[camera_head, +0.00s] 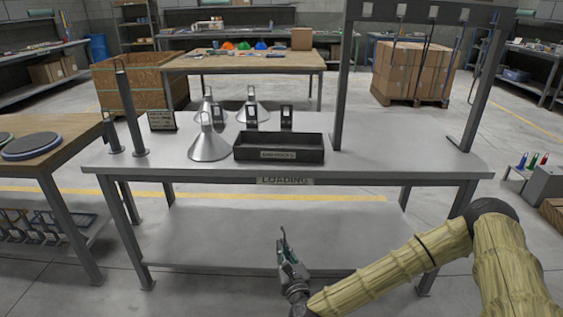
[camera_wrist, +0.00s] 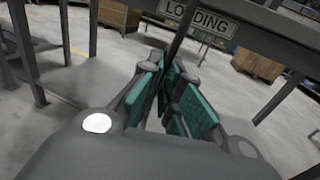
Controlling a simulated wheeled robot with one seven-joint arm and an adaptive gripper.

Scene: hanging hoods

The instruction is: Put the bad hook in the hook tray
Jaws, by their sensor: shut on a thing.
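My gripper (camera_head: 287,252) is low in front of the loading table in the head view, below its top and near the lower shelf. Its green-padded fingers (camera_wrist: 172,95) are closed around a thin dark hook (camera_wrist: 179,35) in the wrist view. The hook sticks out past the fingertips, across the table edge by the LOADING sign; its lower part is hidden between the pads. The dark hook tray (camera_head: 250,152) stands at the front middle of the loading table, with a small label too small to read surely. My gripper is in front of and below it, apart from it.
Silver cone hoods (camera_head: 209,144) stand left of and behind the tray on the loading table (camera_head: 400,158). Upright posts (camera_head: 338,90) rise at the right, with dark hooks (camera_head: 428,45) on an overhead bar. The tabletop right of the tray is clear.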

